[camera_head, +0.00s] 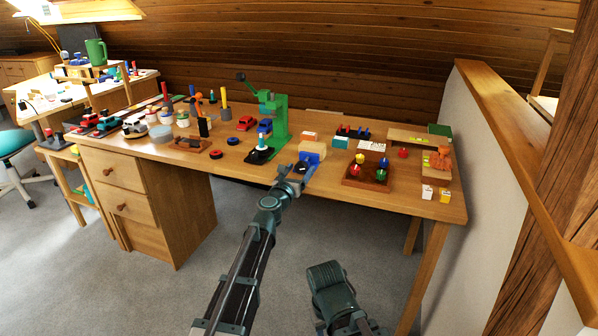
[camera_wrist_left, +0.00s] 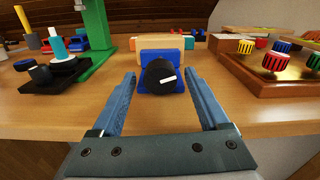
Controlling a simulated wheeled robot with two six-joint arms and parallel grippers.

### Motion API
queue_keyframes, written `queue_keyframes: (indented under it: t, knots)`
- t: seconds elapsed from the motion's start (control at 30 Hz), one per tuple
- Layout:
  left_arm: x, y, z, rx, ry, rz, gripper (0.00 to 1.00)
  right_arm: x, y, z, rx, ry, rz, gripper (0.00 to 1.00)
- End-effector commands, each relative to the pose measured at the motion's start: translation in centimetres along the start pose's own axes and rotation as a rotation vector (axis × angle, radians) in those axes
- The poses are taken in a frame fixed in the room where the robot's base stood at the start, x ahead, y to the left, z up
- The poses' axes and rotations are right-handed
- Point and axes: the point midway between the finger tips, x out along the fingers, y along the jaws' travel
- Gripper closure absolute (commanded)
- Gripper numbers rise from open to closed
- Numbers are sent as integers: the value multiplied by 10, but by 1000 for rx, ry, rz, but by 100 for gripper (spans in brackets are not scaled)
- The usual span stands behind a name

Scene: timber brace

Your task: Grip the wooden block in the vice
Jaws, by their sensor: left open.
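The blue vice (camera_head: 310,158) stands near the front edge of the workbench, with the light wooden block (camera_head: 313,147) at its back. In the left wrist view the blue vice (camera_wrist_left: 178,85) faces me, and its round black knob (camera_wrist_left: 160,76) with a white mark is at the front. The wooden block (camera_wrist_left: 160,42) shows above and behind the blue body; the vice hides its lower part. My left gripper (camera_head: 296,176) is open and empty, its fingers (camera_wrist_left: 160,90) on either side of the knob, apart from it.
A green press (camera_head: 281,118) stands left of the vice, with a black-based knob piece (camera_wrist_left: 48,75) beside it. A wooden tray with coloured knobs (camera_head: 352,181) is on the right. The workbench (camera_head: 230,165) has bare wood along its front edge.

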Motion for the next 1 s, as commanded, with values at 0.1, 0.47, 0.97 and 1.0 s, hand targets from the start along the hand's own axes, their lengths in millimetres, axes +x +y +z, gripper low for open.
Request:
queue_keyframes:
  t: [0.1,0.47,0.97,1.0]
  knots:
    - [0,0,0,0,0,0,25,0,0,0,0,0,0,50]
    - [-1,0,0,0,0,0,90,0,0,0,0,0,0,50]
    - [-1,0,0,281,0,0,100,0,0,0,0,0,0,50]
    - [-1,0,0,309,0,0,100,0,0,0,0,0,0,50]
